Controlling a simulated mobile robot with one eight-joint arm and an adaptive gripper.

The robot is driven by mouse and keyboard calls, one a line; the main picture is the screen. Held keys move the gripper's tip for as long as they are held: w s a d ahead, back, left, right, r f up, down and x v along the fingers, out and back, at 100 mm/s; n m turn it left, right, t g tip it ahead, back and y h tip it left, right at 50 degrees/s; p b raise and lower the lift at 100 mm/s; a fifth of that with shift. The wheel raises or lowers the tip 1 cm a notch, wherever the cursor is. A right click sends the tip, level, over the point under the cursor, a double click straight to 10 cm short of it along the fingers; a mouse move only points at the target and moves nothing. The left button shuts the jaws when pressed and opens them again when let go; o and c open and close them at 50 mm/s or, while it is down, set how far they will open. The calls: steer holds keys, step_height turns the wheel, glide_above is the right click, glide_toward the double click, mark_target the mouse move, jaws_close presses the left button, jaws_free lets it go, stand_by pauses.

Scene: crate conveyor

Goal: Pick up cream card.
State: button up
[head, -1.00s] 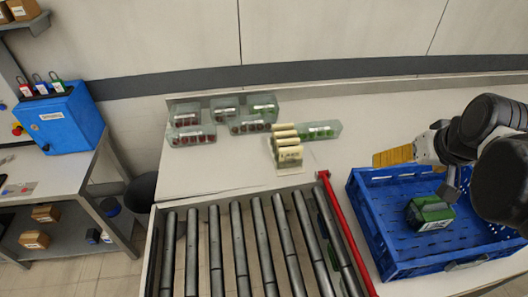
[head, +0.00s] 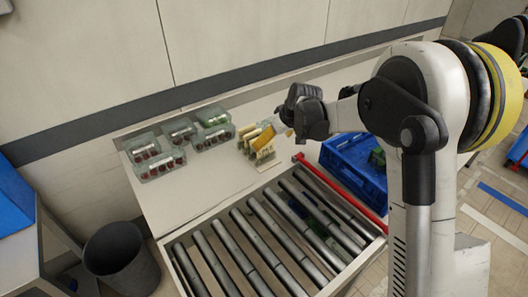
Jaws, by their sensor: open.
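Several cream cards (head: 263,139) stand upright in a row in a small holder on the white table, left of the blue crate. My gripper (head: 269,127), with yellow fingers and a dark body, is over the right side of this row, pointing down and to the left. Its fingers are open. They overlap the cards in the picture, and I cannot tell whether they touch any. Part of the row is hidden behind the fingers.
Clear bins of red and green items (head: 156,160) stand left of the cards. A roller conveyor (head: 250,245) lies in front, with a red bar (head: 335,190) along its right side. The blue crate (head: 352,178) is partly hidden behind my arm. A dark waste bin (head: 120,262) stands at lower left.

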mark_target(267, 146)
steer(key=x, duration=0.2)
steer(key=b+x, duration=0.1)
steer(key=x, duration=0.1)
steer(key=b+x, duration=0.1)
steer(key=x, duration=0.1)
steer(key=shift+s+a, duration=0.35)
steer(key=shift+c, duration=0.7)
steer(key=c, duration=0.8)
